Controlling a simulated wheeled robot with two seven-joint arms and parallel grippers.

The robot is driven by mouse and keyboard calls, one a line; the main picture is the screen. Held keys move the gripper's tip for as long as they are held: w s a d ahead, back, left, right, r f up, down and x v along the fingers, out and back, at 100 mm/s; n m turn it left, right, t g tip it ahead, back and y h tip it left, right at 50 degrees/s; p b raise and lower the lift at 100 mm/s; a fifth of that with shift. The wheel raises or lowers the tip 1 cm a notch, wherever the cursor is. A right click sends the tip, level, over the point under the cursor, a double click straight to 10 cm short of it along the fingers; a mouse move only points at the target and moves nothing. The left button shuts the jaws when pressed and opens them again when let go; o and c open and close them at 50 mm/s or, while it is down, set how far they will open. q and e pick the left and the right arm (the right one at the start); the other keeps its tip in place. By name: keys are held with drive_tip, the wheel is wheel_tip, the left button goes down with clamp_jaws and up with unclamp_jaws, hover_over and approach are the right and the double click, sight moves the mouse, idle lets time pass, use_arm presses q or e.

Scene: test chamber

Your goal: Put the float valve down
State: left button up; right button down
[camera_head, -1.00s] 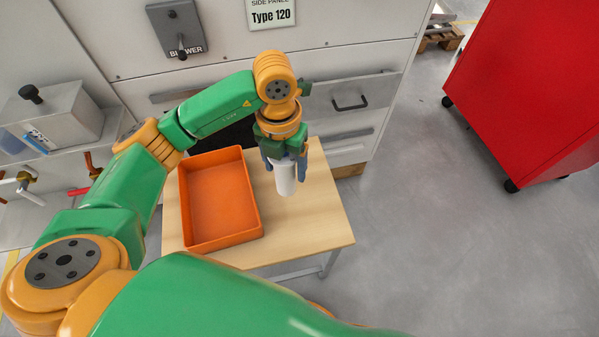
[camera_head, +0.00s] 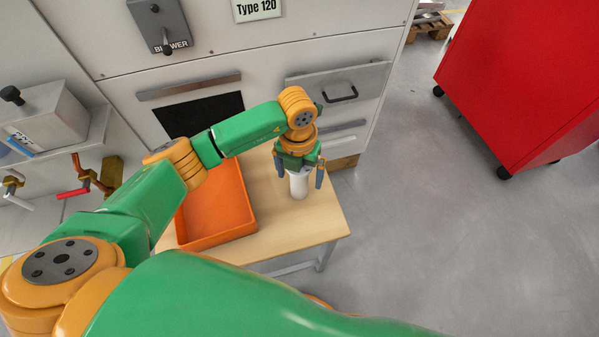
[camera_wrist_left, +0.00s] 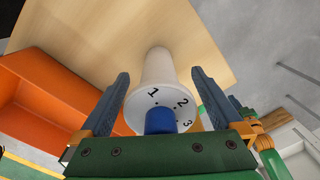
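The float valve (camera_head: 299,188) is a white cylinder standing on the wooden table, right of the orange tray. In the left wrist view the float valve (camera_wrist_left: 157,68) shows a white dial with the numbers 1, 2 and 3 and a blue knob. My left gripper (camera_head: 299,179) is above and around it, pointing down. Its fingers are spread, and the left wrist view shows the gripper (camera_wrist_left: 160,76) with a gap on both sides of the valve. The valve's base looks to rest on the table top. My right gripper is not in view.
The orange tray (camera_head: 250,222) lies on the wooden table (camera_head: 322,222), left of the valve. Grey cabinet panels with a drawer handle (camera_head: 341,94) stand behind. A red cabinet (camera_head: 530,90) is at right. Bare table lies in front and right of the valve.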

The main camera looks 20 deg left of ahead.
use_arm(q)
drive_tip(key=shift+r, duration=0.1)
wheel_tip(320, 180, up, 12)
drive_tip(key=shift+a+r+p, duration=0.1)
drive_tip(key=shift+a+p, duration=0.05)
drive_tip(key=shift+p, duration=0.25)
